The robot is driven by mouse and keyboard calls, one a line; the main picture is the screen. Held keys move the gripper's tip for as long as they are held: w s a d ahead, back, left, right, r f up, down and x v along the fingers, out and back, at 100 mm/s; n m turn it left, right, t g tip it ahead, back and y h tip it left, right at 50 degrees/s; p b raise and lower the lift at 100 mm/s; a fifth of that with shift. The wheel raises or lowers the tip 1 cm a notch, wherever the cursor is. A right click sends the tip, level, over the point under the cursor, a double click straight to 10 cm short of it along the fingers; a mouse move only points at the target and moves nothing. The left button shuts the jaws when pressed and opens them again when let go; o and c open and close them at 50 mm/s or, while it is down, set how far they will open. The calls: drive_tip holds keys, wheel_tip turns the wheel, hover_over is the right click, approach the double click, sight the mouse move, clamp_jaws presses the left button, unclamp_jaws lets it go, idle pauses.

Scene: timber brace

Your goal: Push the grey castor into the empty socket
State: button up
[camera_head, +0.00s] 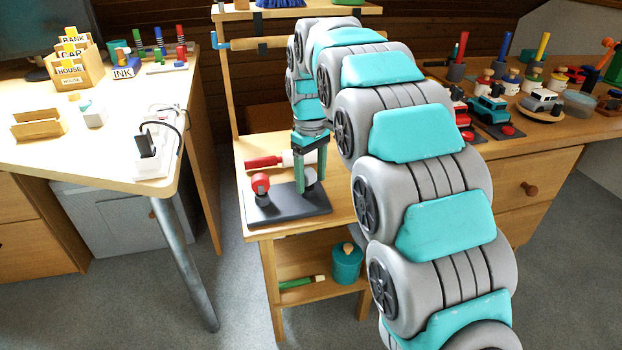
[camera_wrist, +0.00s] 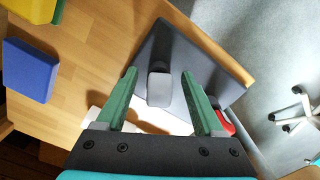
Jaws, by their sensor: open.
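A dark flat plate (camera_head: 285,207) lies on the small wooden stand, and it also shows in the wrist view (camera_wrist: 190,60). A grey block-like piece, seemingly the grey castor (camera_wrist: 160,86), shows over the plate between the lines of my fingers. A red round piece (camera_head: 260,183) stands at the plate's left side in the head view. My gripper (camera_head: 310,172) points down over the plate's right part; its green fingers (camera_wrist: 159,74) are open, with gaps on both sides of the grey piece. I cannot make out an empty socket.
A red-handled tool (camera_head: 264,162) with a pale end lies behind the plate. A teal pot (camera_head: 347,265) and a green tool (camera_head: 297,283) are on the lower shelf. A blue block (camera_wrist: 30,69) is at left in the wrist view. Desks stand on both sides.

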wheel_tip(320, 180, up, 6)
drive_tip(key=shift+r, duration=0.5)
drive_tip(key=shift+s+d, duration=0.15)
drive_tip(key=s+d+f+m+g, duration=0.1)
drive_tip(key=s+d+m, duration=0.2)
drive_tip(key=s+d, duration=0.5)
drive_tip(key=s+d+f+m, duration=0.2)
drive_tip(key=s+d, duration=0.2)
drive_tip(key=s, duration=0.7)
drive_tip(key=s+d+f+m, duration=0.2)
drive_tip(key=s+f, duration=0.2)
drive_tip(key=s, duration=0.6)
drive_tip(key=s+d+f+m, duration=0.2)
drive_tip(key=s+f, duration=0.3)
drive_tip(key=s, duration=0.6)
drive_tip(key=shift+d+f+g, duration=0.2)
drive_tip(key=shift+f+g, duration=0.1)
drive_tip(key=shift+g, duration=0.1)
